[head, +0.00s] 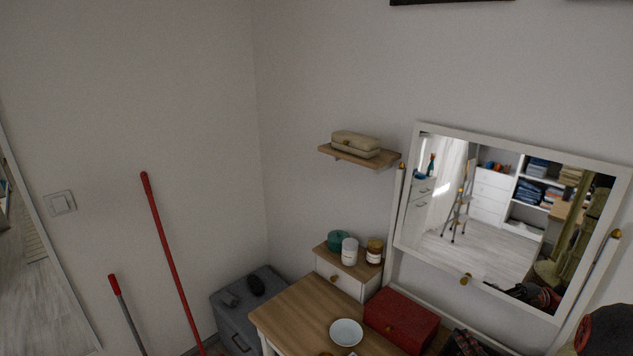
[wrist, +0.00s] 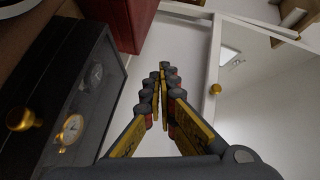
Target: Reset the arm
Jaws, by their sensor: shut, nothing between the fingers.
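My gripper (wrist: 163,72) is in the middle of the wrist view. Its yellow and dark fingers meet at the tips, and nothing is held between them. It points toward the gap between a black watch box (wrist: 95,100) on the left and the white-framed mirror (wrist: 270,100) on the right. In the head view, a black and red part of my arm shows at the lower right edge. The fingers cannot be clearly made out there.
A red box (head: 401,318) and a white dish (head: 346,332) stand on the wooden vanity top (head: 290,310). The mirror rises behind them. Jars stand on a small drawer unit (head: 340,275). A wall shelf (head: 330,151) holds a beige case (head: 356,143).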

